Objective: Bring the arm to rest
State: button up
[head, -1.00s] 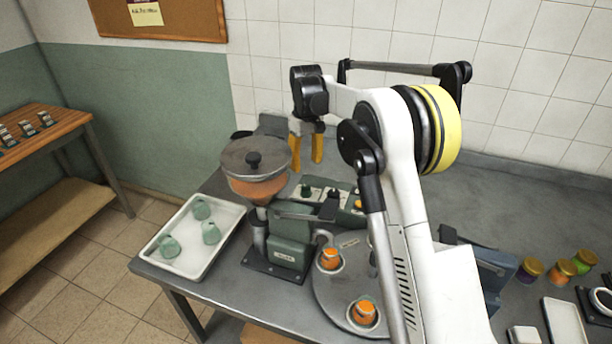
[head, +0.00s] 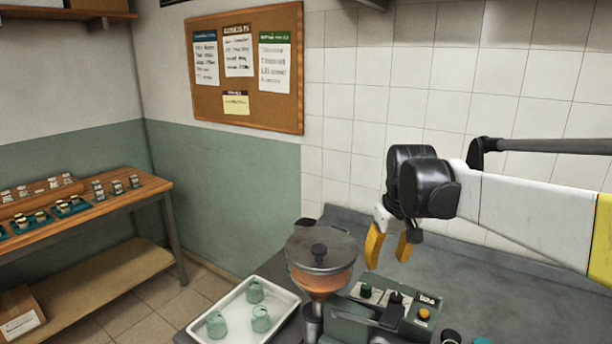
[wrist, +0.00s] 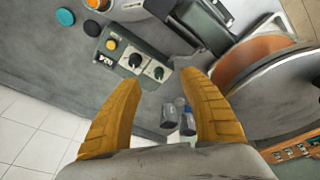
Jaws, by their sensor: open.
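My gripper (head: 388,247) is open and empty, its two yellow fingers pointing down in the head view. It is in the air above the back of the grey bench, behind and to the right of the lidded hopper. In the wrist view my gripper (wrist: 160,105) shows both fingers wide apart with nothing held between them. Beyond them are the green control box (wrist: 135,62) and a few small dark and clear items (wrist: 178,115), too blurred to name. My white arm comes in from the right in the head view.
The hopper (head: 320,250) with its grey lid stands close to my gripper. A white tray (head: 236,310) with green jars lies left of it. The control box (head: 385,318) is in front. A tiled wall and corkboard (head: 245,65) are behind; a wooden table (head: 90,205) stands left.

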jog(key=s+t, duration=0.1)
jog(key=s, duration=0.5)
jog(key=s+m+t+b, duration=0.1)
jog(key=s, duration=0.5)
jog(key=shift+f, duration=0.2)
jog(key=s+f+m+t, duration=0.1)
jog(key=s+f, duration=0.2)
jog(key=s, duration=0.3)
jog(key=s+f+t+b, duration=0.1)
jog(key=s+f, duration=0.3)
jog(key=s, duration=0.2)
jog(key=shift+f+m, duration=0.15)
jog(key=shift+m, duration=0.25)
jog(key=shift+s, duration=0.1)
